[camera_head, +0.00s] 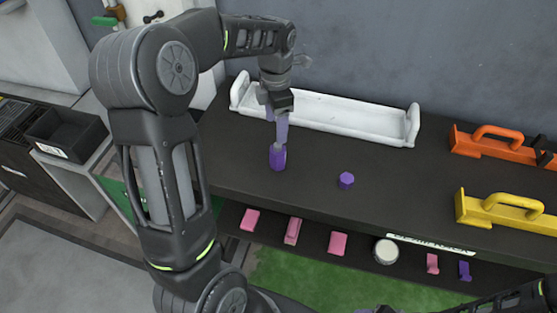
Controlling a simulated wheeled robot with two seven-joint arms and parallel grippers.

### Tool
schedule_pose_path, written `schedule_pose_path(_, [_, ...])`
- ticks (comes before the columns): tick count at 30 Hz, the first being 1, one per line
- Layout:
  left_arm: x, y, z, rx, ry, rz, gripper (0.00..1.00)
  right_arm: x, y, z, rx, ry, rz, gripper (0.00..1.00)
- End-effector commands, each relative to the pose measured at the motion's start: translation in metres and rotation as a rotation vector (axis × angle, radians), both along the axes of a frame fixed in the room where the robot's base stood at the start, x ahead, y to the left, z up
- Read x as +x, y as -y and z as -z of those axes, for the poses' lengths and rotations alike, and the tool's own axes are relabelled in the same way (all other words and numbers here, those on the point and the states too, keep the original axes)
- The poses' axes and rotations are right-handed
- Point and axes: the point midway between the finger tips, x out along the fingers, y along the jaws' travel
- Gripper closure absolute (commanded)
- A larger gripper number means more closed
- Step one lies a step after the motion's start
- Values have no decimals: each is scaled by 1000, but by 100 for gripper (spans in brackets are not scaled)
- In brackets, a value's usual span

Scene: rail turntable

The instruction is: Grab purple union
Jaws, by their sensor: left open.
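A purple upright piece (278,158) stands on the dark shelf top, with a paler lilac part (282,128) rising above it toward my gripper. A smaller purple faceted piece (346,181) stands on the shelf to its right, apart from it. I cannot tell which of the two is the union. My left gripper (272,112) is open and points down, directly above the upright piece. Its fingers are small here, and I cannot tell whether they touch the lilac part. Only dark parts of my right arm show at the bottom right edge; its jaws are not clear.
A white tray (330,122) lies behind the pieces against the wall. Orange (490,143) and yellow (500,209) handled holders stand at the right. Several pink pieces (292,231), a white round item (386,251) and a purple piece (464,271) sit on the lower ledge.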

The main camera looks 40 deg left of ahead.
Motion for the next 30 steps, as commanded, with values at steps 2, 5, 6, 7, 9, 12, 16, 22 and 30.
schedule_pose_path(2, [0, 0, 18, -1, -1, 1, 35, 1, 0, 18, 1, 2, 1, 43])
schedule_pose_path(5, [0, 0, 35, 0, 0, 1, 35, 2, 0, 34, 0, 4, 1, 43])
schedule_pose_path(6, [0, 0, 43, -1, -1, 1, 35, 2, 0, 42, 1, 5, 1, 43])
schedule_pose_path(7, [0, 0, 47, 0, 0, 1, 35, 2, 0, 46, 1, 6, 0, 43])
schedule_pose_path(9, [0, 0, 58, 0, 0, 1, 35, 2, 0, 57, 1, 7, 0, 43])
schedule_pose_path(12, [0, 0, 68, 0, 0, 1, 35, 3, 0, 66, 2, 8, 0, 43])
schedule_pose_path(16, [0, 0, 69, 0, 0, 1, 35, 3, 0, 68, 2, 9, 0, 43])
schedule_pose_path(22, [0, 0, 67, 0, 0, 1, 35, 3, 0, 66, 2, 9, 0, 43])
schedule_pose_path(30, [0, 0, 85, -1, -3, 0, 35, 3, 0, 66, 2, 9, 0, 43])
